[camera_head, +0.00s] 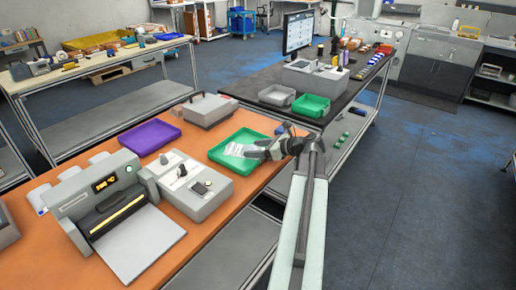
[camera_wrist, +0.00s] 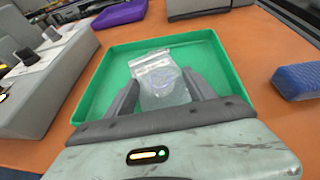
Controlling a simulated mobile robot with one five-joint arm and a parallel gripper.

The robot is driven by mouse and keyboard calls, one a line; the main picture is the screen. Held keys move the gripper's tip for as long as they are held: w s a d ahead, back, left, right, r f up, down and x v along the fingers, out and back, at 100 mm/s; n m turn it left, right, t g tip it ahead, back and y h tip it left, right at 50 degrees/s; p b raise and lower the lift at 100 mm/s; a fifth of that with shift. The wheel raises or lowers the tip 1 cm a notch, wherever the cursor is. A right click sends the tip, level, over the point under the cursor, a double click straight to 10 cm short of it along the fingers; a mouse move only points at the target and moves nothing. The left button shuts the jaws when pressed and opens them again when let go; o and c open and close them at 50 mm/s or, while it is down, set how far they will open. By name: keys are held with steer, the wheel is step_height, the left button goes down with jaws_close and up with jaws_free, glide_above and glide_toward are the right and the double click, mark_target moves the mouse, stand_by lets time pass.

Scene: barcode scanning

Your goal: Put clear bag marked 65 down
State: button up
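A clear bag with a white printed label (camera_wrist: 155,64) is between the two spread fingers of my gripper (camera_wrist: 162,78). Both fingers are close along its side edges. I cannot tell whether they press on it, and the number is too small to read. In the head view the bag (camera_head: 236,149) is over or in the green tray (camera_head: 225,162) on the orange table. My gripper (camera_head: 252,152) reaches in from the tray's right side. I cannot tell whether the bag rests on the tray floor. The tray's green rim (camera_wrist: 95,75) surrounds the bag in the wrist view.
A purple tray (camera_head: 150,137) and a grey box-shaped device (camera_head: 203,109) stand behind the green tray. A grey control unit (camera_head: 195,184) stands close to its left. A blue block (camera_wrist: 297,80) lies right of the tray. Orange tabletop (camera_head: 212,208) is bare at the front.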

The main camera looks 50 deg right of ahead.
steer(key=shift+r+p, duration=0.3)
steer(key=p+v, duration=0.4)
steer(key=v, duration=0.6)
steer(key=shift+s+d+r, duration=0.1)
steer(key=shift+s+r, duration=0.05)
steer(key=shift+s, duration=0.15)
steer(key=shift+s+d+r, duration=0.1)
steer(key=shift+s+d, duration=0.05)
steer(key=shift+s, duration=0.5)
